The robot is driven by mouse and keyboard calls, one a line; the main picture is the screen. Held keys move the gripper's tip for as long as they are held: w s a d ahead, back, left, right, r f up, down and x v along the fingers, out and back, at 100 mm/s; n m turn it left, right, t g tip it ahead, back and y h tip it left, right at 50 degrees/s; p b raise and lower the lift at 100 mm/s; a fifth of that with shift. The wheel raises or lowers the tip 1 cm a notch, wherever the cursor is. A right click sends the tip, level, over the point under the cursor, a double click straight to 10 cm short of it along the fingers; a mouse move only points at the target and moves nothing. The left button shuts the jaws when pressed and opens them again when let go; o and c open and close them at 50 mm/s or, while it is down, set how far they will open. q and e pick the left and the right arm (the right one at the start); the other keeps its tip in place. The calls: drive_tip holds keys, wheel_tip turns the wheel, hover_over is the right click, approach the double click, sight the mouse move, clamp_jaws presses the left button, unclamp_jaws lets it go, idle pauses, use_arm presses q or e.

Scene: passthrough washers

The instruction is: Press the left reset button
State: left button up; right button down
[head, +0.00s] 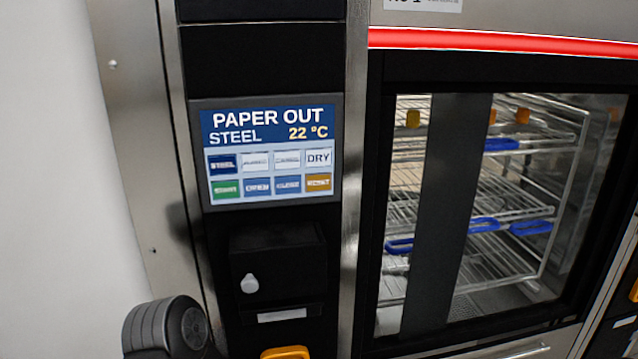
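A screen (268,152) on the black control column reads "PAPER OUT", "STEEL" and "22 °C". Below the text it has two rows of coloured buttons. The bottom row has a green button (226,190), two blue ones and an orange button (319,182) at its right end; the orange one's small label is too blurred to read. No button is clearly readable as reset. A dark rounded part, seemingly a link of my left arm, is at the lower left, below and left of the screen. Neither gripper's fingers show in the head view.
A black box (278,262) with a pale knob is below the screen. An orange part (285,353) is cut off by the bottom edge. To the right, a glass door (545,240) shows wire racks with blue and orange clips. A red strip (500,41) runs above it.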

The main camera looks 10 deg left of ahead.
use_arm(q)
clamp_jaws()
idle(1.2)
